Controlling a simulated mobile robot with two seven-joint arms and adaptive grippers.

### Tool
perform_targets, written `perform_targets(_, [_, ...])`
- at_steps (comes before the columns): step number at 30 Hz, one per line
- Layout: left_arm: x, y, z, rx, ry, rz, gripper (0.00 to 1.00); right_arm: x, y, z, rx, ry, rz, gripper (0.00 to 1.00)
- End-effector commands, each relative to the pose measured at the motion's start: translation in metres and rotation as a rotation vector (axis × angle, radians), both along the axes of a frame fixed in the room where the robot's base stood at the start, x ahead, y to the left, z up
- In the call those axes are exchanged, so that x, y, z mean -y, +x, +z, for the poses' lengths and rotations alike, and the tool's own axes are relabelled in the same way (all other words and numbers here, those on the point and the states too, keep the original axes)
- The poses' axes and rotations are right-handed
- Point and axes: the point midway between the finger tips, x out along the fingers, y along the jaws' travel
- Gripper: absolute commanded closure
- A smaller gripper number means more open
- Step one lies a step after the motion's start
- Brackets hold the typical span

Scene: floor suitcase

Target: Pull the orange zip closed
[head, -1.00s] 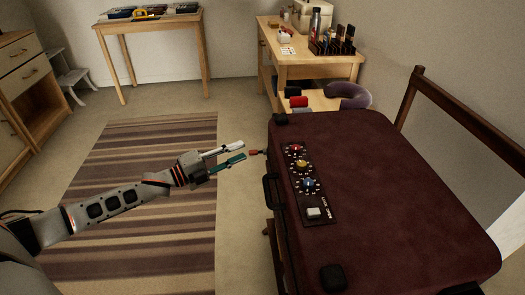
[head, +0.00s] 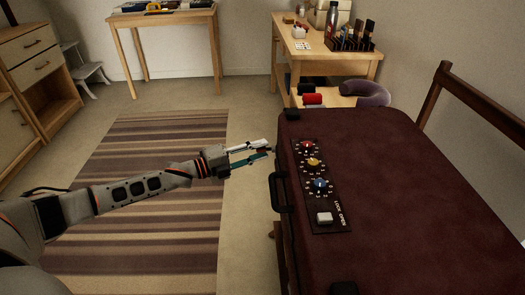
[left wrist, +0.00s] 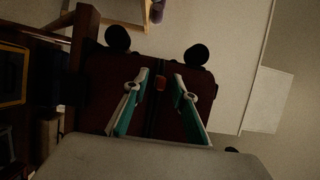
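The dark red suitcase (head: 400,190) lies flat, with its dial panel (head: 318,185) on top and a black handle (head: 279,190) on its left side. My left gripper (head: 268,149) is at that side, near the far corner. In the left wrist view its fingers (left wrist: 161,77) are apart, one on each side of the pull, with gaps visible. In the head view the pull is mostly hidden by the fingers. My right gripper is not in view.
A wooden bench (head: 313,60) with bottles and small items stands beyond the suitcase, with a neck pillow (head: 366,92) on its lower shelf. A dark wooden frame (head: 480,108) stands at the right. The striped rug (head: 150,215) left of the suitcase is clear.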

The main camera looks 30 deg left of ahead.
Motion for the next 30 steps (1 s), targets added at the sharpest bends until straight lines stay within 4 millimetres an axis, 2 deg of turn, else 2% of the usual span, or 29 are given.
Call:
perform_targets(5, [0.005, 0.008, 0.0, 0.0, 0.0, 0.0, 0.74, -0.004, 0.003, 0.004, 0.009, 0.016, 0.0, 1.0])
perform_targets(13, [0.005, 0.009, 0.0, 0.0, 0.0, 0.0, 0.74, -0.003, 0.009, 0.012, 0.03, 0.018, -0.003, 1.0])
perform_targets(14, [0.005, 0.009, 0.0, 0.0, 0.0, 0.0, 0.79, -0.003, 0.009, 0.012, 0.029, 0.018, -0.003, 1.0])
perform_targets(16, [0.005, 0.009, 0.0, 0.0, 0.0, 0.0, 0.97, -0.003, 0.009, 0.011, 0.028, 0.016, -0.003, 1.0])
perform_targets(17, [0.005, 0.009, 0.0, 0.0, 0.0, 0.0, 1.0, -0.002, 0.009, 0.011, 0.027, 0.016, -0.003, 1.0])
perform_targets(25, [0.009, 0.006, 0.002, 0.002, -0.001, -0.001, 1.0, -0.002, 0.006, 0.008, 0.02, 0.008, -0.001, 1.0])
perform_targets(30, [0.022, -0.01, 0.007, 0.006, -0.001, -0.004, 1.0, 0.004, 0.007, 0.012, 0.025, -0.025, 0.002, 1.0])
